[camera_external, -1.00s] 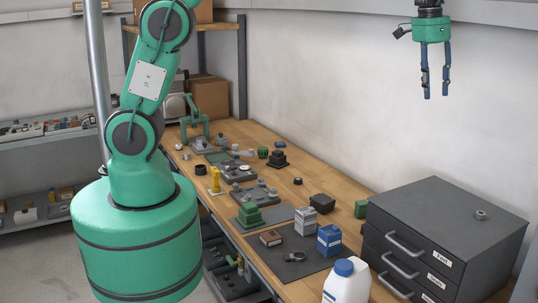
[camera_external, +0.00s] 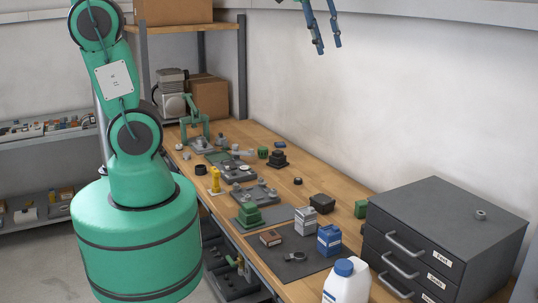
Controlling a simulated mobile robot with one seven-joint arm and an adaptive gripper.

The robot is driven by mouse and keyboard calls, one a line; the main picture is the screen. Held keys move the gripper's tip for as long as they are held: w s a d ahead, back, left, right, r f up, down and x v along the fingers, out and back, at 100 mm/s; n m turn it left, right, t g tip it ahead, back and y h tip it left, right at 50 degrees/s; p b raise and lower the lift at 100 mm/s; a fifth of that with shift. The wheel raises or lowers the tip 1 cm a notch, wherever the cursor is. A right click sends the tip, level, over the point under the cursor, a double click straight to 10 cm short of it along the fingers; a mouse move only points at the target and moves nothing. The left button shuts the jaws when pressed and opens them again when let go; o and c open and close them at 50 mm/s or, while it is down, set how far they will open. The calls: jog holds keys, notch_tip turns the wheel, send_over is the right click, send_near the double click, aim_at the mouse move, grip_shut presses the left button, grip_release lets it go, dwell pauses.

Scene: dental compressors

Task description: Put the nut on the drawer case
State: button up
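A small grey nut (camera_external: 481,215) lies on the top of the dark grey drawer case (camera_external: 425,205), toward its right side. The drawer case stands at the near right end of the workbench, with its drawers shut. My gripper (camera_external: 328,50) is at the top edge of the picture, high above the bench and well to the upper left of the case. Its two blue fingers are spread apart with nothing between them. The upper part of the gripper is cut off by the frame.
The wooden workbench (camera_external: 330,185) carries several small parts and blocks. A white bottle with a blue cap (camera_external: 346,283) stands left of the case. A blue box (camera_external: 329,240) and a grey box (camera_external: 305,220) stand on a dark mat. The air above the bench is clear.

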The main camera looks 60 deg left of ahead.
jog(key=s+a+f, duration=0.2)
jog(key=s+a, duration=0.1)
jog(key=s, duration=0.3)
jog(key=s+a+f+n+t, duration=0.1)
jog(key=s+a+f, duration=0.1)
jog(key=s, duration=0.5)
jog(key=s+a+f, duration=0.2)
jog(key=s+a, duration=0.1)
jog(key=s, duration=0.4)
jog(key=shift+s+a+n+t+y, duration=0.25)
jog(key=shift+a+n+t+y, duration=0.05)
jog(key=shift+a+t, duration=0.1)
notch_tip(320, 180, down, 16)
jog(key=b, duration=1.6)
jog(key=shift+f, duration=0.25)
notch_tip(320, 180, down, 12)
jog(key=b, duration=1.2)
jog(key=shift+c, duration=0.5)
